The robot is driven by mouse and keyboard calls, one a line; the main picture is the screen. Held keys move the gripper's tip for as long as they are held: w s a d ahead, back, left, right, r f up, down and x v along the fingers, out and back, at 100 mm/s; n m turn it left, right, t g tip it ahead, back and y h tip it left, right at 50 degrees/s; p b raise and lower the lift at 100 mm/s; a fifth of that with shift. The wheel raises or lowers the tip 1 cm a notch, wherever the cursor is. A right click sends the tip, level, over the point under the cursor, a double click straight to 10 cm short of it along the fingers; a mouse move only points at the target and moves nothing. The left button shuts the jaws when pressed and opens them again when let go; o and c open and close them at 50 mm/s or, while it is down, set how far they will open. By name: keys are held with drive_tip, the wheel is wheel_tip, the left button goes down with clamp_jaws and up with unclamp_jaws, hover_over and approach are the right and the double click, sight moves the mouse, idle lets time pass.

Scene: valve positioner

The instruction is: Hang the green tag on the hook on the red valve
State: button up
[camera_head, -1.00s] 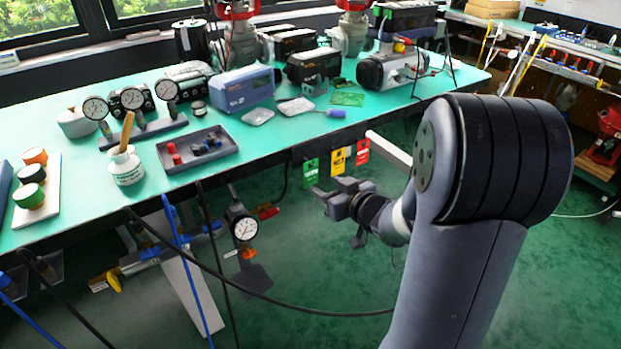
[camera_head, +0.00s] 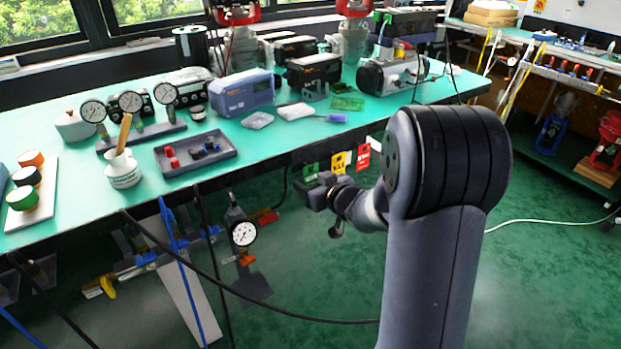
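The green tag (camera_head: 310,171) hangs at the front edge of the bench, left of a yellow tag and a red tag. Its lower part is hidden behind my gripper. My gripper (camera_head: 302,188) is just below and in front of the green tag in the picture. I cannot tell whether its fingers touch the tag or how far apart they are. Red valve parts show at the back of the bench, one at the top left (camera_head: 237,14) and one at the top middle (camera_head: 355,7), both cut by the picture's top edge. No hook can be made out on them.
The yellow tag (camera_head: 338,162) and red tag (camera_head: 362,157) hang close beside the green one. The bench top (camera_head: 330,135) holds gauges, a grey tray (camera_head: 230,160), a blue-grey box (camera_head: 243,93) and valve actuators. A red device (camera_head: 607,140) stands on a low shelf at right.

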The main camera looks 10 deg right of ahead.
sight(311, 183)
drive_tip(key=c, duration=0.7)
drive_tip(key=shift+r, duration=0.2)
drive_tip(key=shift+r+p, duration=0.3)
drive_tip(key=shift+p, duration=0.3)
drive_tip(key=shift+f+p+v, duration=0.15)
drive_tip(key=shift+f+v, duration=0.05)
drive_tip(key=shift+v, duration=0.6)
drive_tip(key=shift+f+p+v, duration=0.15)
drive_tip(key=shift+v, duration=0.7)
drive_tip(key=shift+f+p+v, duration=0.15)
drive_tip(key=shift+f+v, duration=0.05)
drive_tip(key=shift+v, duration=0.6)
drive_tip(key=shift+s, duration=0.15)
